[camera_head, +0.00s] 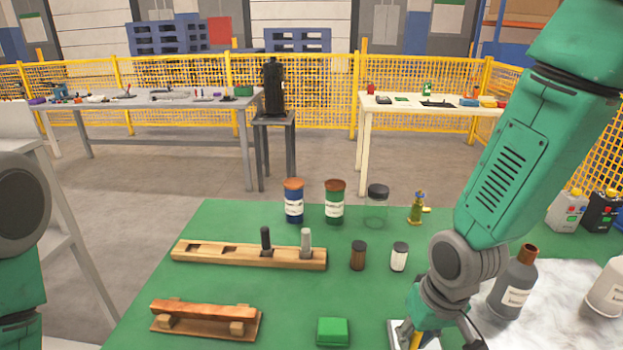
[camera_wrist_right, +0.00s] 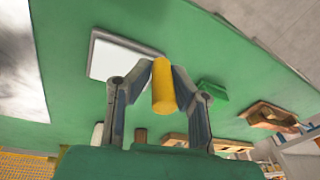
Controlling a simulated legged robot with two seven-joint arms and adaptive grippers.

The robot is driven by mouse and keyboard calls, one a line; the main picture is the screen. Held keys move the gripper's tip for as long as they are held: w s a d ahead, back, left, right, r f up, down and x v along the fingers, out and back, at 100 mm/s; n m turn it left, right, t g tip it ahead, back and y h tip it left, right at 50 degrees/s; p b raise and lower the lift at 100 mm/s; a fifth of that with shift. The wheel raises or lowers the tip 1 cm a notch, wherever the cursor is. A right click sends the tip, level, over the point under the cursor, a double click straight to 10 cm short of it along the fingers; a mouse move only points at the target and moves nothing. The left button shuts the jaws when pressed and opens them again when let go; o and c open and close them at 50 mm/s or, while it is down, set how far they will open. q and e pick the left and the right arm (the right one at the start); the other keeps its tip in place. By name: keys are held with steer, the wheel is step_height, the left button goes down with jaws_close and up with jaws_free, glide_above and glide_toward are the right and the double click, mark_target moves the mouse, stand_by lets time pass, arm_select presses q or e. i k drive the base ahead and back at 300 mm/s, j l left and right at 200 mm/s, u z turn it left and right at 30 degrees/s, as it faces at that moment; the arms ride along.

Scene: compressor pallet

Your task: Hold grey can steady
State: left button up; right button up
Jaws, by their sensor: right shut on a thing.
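My right gripper (camera_wrist_right: 165,80) is shut on a yellow cylinder (camera_wrist_right: 164,88) in the right wrist view. In the head view this gripper is low at right, mostly hidden by my arm. A dark grey bottle-like can (camera_head: 512,290) with a brown cap stands upright to the right of my right gripper, apart from the yellow cylinder. A pale grey container (camera_head: 606,290) is cut off at the right edge. I cannot tell which is the grey can. Only part of my left arm shows at the left edge; its gripper is out of view.
A white square plate (camera_wrist_right: 118,58) lies on the green table (camera_head: 220,225) under the held cylinder. A green box (camera_head: 333,331), wooden racks (camera_head: 250,255) and several jars stand to the left. A white patterned sheet (camera_head: 560,295) covers the right side.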

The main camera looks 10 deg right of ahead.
mark_target(502, 306)
steer(key=k+l+z, duration=0.1)
steer(key=l+z, duration=0.85)
steer(key=i+l, duration=0.05)
steer(key=l, duration=0.05)
